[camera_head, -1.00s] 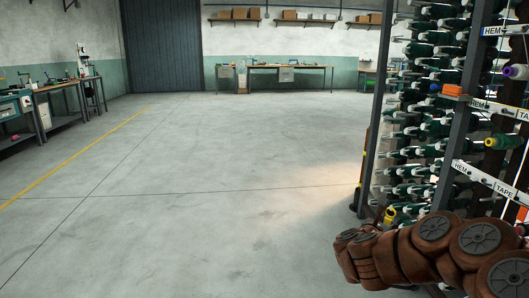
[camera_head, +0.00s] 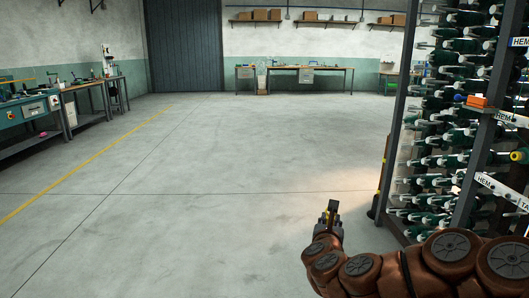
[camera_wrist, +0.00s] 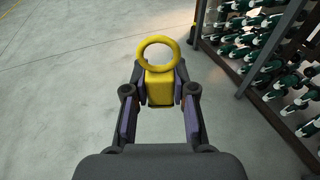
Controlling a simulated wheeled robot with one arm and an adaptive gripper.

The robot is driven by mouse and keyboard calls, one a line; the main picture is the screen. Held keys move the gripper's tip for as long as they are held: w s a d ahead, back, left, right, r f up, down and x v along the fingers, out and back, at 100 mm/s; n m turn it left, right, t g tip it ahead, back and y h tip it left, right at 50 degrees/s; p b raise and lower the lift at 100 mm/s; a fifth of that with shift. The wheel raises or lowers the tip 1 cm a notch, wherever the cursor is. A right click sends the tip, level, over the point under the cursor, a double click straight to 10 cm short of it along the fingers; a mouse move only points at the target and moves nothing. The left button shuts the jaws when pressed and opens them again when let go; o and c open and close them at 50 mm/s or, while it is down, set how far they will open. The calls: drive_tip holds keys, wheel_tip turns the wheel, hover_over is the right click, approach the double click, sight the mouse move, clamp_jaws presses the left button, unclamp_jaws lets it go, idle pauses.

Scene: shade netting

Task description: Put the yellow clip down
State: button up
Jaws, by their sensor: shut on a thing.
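The yellow clip (camera_wrist: 159,86) is held between the two fingers of my gripper (camera_wrist: 159,98) in the wrist view. It has a yellow block body in the grip and a yellow ring at its far end. The gripper is shut on the clip, over open concrete floor, to the left of the rack.
A dark rack (camera_head: 466,150) full of green-and-white tools stands at the right, close to my arm; it also shows in the wrist view (camera_wrist: 262,60). The grey floor (camera_head: 200,200) is clear to the left and ahead. Workbenches (camera_head: 300,70) stand along the far and left walls.

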wheel_tip(320, 180, up, 28)
drive_tip(key=p, duration=2.9)
drive_tip(key=shift+s+a, duration=0.15)
drive_tip(key=shift+s, duration=0.1)
